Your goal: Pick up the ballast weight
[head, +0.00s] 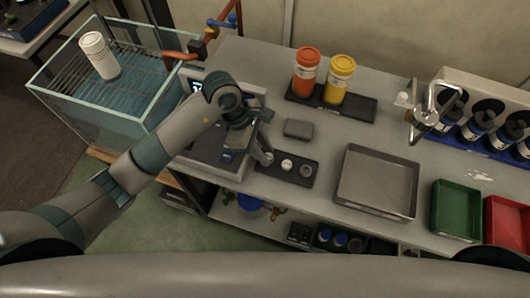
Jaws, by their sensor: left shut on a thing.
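My left gripper (264,152) reaches down over the left end of a small black tray (297,177) on the grey bench. It is shut on a small grey ballast weight (268,158), which is mostly hidden by the fingers. I cannot tell whether the weight still touches the tray. Two more small round pieces sit in the tray to the right: a pale one (287,165) and a darker grey one (306,171). My right gripper is out of view.
Behind stand an orange jar (306,73) and a yellow jar (339,80). A flat grey block (298,129) and an empty grey tray (377,208) are nearby. A glass-walled tank (75,125) holds a white cylinder (99,55). Green (455,234) and red (489,237) bins sit right.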

